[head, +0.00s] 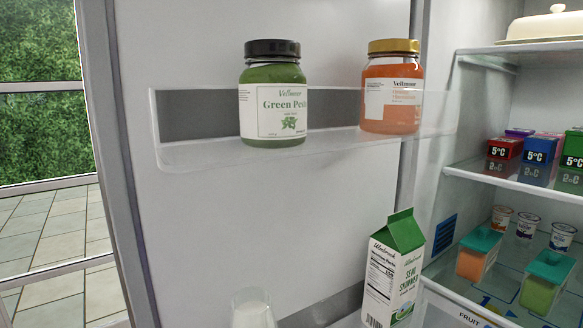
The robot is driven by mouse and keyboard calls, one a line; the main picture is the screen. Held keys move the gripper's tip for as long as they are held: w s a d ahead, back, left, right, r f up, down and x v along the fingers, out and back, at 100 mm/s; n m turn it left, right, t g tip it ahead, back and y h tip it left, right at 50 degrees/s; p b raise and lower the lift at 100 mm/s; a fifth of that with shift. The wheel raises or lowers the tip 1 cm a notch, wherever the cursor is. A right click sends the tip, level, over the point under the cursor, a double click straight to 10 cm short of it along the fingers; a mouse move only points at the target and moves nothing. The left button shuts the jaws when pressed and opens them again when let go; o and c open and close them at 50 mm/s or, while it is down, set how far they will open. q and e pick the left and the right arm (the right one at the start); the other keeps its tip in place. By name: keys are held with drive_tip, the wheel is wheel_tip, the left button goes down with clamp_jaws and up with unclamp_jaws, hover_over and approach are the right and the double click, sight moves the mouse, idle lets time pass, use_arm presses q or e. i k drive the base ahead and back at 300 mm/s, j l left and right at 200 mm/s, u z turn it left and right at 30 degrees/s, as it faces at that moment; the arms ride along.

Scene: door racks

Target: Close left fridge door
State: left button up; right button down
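The left fridge door (210,215) stands open, and its inner side fills the left and middle of the head view. Its clear upper rack (215,155) holds a jar of green pesto (273,95) with a black lid and an orange jar (391,90) with a gold lid. Lower on the door stand a green and white milk carton (395,270) and a clear cup or glass (252,310), cut off by the bottom edge. Neither of my grippers is in view.
The fridge interior on the right has a shelf (520,182) with red and blue boxes, small cups and green-lidded containers (481,252) below, and a covered dish (545,25) above. A window and tiled floor (50,230) show at the left, beyond the door's edge.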

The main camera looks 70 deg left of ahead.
sight(197, 216)
drive_tip(key=k+j, duration=0.3)
drive_tip(key=j, duration=0.15)
drive_tip(key=k+j, duration=0.25)
drive_tip(key=j, duration=0.2)
drive_tip(key=k+j, duration=0.3)
drive_tip(key=j, duration=0.15)
drive_tip(key=k+j, duration=0.3)
drive_tip(key=j, duration=0.15)
drive_tip(key=k+j, duration=0.25)
drive_tip(key=j, duration=0.2)
drive_tip(key=k+l, duration=0.15)
drive_tip(key=k, duration=0.35)
drive_tip(key=z, duration=0.05)
